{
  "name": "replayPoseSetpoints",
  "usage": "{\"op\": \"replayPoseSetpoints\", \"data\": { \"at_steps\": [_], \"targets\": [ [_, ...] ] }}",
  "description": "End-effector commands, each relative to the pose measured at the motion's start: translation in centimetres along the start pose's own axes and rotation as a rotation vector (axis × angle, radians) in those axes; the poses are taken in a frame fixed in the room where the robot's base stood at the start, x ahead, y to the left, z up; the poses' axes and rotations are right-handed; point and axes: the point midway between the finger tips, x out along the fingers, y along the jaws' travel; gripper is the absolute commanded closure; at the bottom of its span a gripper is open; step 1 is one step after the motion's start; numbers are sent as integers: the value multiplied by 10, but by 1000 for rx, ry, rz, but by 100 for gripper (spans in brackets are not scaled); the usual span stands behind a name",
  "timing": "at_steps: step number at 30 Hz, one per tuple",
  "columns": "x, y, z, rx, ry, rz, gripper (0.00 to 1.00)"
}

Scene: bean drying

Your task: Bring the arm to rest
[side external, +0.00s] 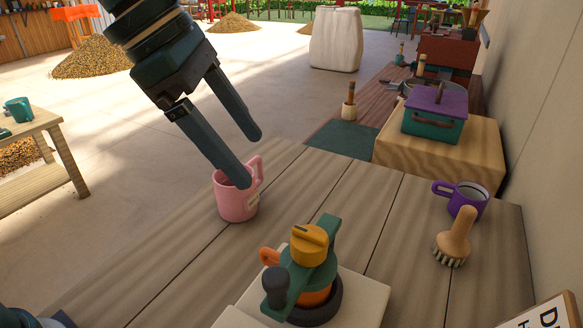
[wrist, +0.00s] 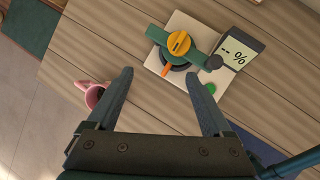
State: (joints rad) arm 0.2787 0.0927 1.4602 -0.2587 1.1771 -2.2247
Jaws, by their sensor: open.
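My gripper (side external: 250,162) is open and empty, its two dark fingers spread apart. In the side external view it hangs above the table, and one fingertip overlaps the pink mug in the picture. In the wrist view my gripper (wrist: 163,88) has bare tabletop between its fingers. The pink mug (side external: 236,205) stands upright on the wooden table (side external: 180,262); it also shows left of the fingers in the wrist view (wrist: 93,97). I cannot tell the exact gap between finger and mug.
A moisture meter with a green bar and yellow knob (side external: 309,244) stands on a pale base at the front; its display (wrist: 236,52) reads "-- %". A purple mug (side external: 467,198) and a wooden brush (side external: 455,236) are at right. A teal box with purple lid (side external: 434,112) stands behind.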

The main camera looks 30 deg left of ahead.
Motion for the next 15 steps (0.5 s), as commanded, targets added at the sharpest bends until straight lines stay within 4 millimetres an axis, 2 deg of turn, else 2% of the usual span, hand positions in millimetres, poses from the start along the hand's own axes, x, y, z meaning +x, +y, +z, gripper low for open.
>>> {"op": "replayPoseSetpoints", "data": {
  "at_steps": [1, 3, 7, 15],
  "targets": [
    [-13, 0, -13, 53, 3, 37, 16],
    [-24, -2, -32, 166, 20, 82, 16],
    [-38, -11, -70, 432, 80, 150, 16],
    [-37, -39, -139, 1061, 265, 175, 16]
  ]
}}
